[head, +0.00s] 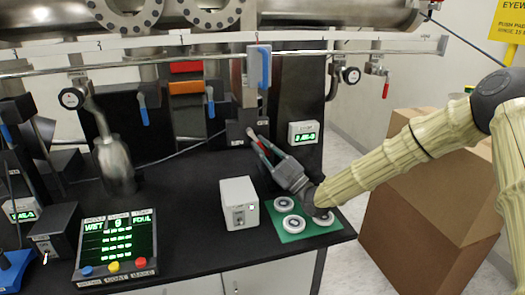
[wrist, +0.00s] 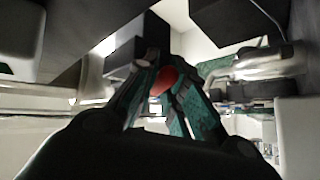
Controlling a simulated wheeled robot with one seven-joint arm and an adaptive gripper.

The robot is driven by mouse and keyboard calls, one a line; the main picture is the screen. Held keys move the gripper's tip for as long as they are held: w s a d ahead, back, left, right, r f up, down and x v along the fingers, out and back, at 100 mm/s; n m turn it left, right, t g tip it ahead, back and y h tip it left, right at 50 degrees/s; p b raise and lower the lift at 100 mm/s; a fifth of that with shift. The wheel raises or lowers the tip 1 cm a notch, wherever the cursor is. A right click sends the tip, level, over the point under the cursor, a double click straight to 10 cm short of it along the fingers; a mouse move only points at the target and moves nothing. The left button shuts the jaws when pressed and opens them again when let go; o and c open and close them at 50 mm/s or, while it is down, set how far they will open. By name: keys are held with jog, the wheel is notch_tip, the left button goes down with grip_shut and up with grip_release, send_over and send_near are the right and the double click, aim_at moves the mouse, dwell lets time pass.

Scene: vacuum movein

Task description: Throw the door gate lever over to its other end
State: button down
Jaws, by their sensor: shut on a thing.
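My gripper (head: 256,140) reaches in from the right, over the black bench, with its fingertips by a dark box below the steel chamber. In the wrist view, the fingers (wrist: 161,72) close around a red rounded end (wrist: 163,81), which I take to be the knob of the door gate lever. The gripper is shut on it. In the head view, the fingers hide most of the lever, and I cannot tell which end of its travel it is at.
A white box (head: 239,203) and a green mat (head: 285,236) with several white round parts lie below my arm. Blue-handled valve levers (head: 264,68) hang near the long rail (head: 210,60). A control panel (head: 117,246) stands at left. Cardboard boxes (head: 425,215) stand at right.

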dwell(0.4)
jog(key=c, duration=1.5)
grip_release()
jog(key=shift+o, duration=0.2)
jog(key=shift+r, duration=0.1)
